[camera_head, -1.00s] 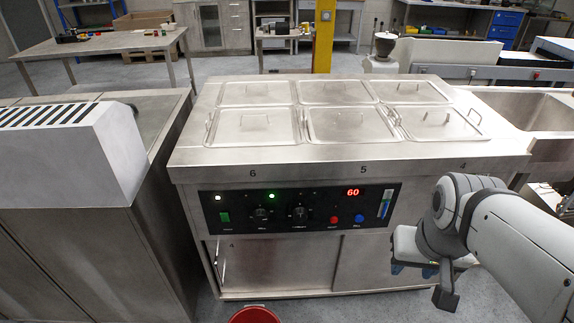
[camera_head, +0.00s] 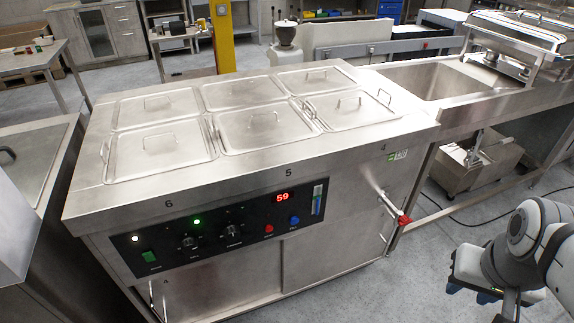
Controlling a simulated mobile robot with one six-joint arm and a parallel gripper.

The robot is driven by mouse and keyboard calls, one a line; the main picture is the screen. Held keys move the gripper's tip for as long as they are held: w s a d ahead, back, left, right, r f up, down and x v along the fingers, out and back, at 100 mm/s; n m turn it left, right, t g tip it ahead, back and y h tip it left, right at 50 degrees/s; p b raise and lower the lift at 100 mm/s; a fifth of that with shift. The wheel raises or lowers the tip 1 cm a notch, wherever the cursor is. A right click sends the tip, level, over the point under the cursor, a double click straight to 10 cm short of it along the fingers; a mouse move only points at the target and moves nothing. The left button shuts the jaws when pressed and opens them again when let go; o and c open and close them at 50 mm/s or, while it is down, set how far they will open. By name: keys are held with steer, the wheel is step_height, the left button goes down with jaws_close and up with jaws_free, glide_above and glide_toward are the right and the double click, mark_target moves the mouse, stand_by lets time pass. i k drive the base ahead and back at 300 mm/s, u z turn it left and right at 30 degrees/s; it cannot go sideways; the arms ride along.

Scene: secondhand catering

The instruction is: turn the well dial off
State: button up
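The steel bain-marie (camera_head: 270,190) has a black control panel (camera_head: 258,243) on its front. Two black dials sit on the panel, a left dial (camera_head: 188,242) and a right dial (camera_head: 232,231). Their lettering is too small to read, so I cannot tell which is the well dial or where the pointers stand. A green lamp (camera_head: 197,222) above the dials and a white lamp (camera_head: 135,239) are lit. The red display (camera_head: 283,197) reads 59. My gripper (camera_head: 470,293) is at the lower right, well away from the panel, its blue fingertips apart and nothing seen between them.
Several lidded pans cover the top. A red-handled valve (camera_head: 404,220) sticks out at the bain-marie's right side. A sink bench (camera_head: 455,85) stands at the right, with a wheeled steel box (camera_head: 475,165) and a cable below. Floor in front of my gripper is clear.

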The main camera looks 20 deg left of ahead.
mark_target(189, 245)
steer(key=z, duration=1.8)
steer(key=k, duration=2.15)
steer(key=u, duration=2.7)
steer(key=k, duration=0.45)
steer(key=z, duration=0.75)
steer(key=i, duration=0.1)
steer(key=u, duration=0.7)
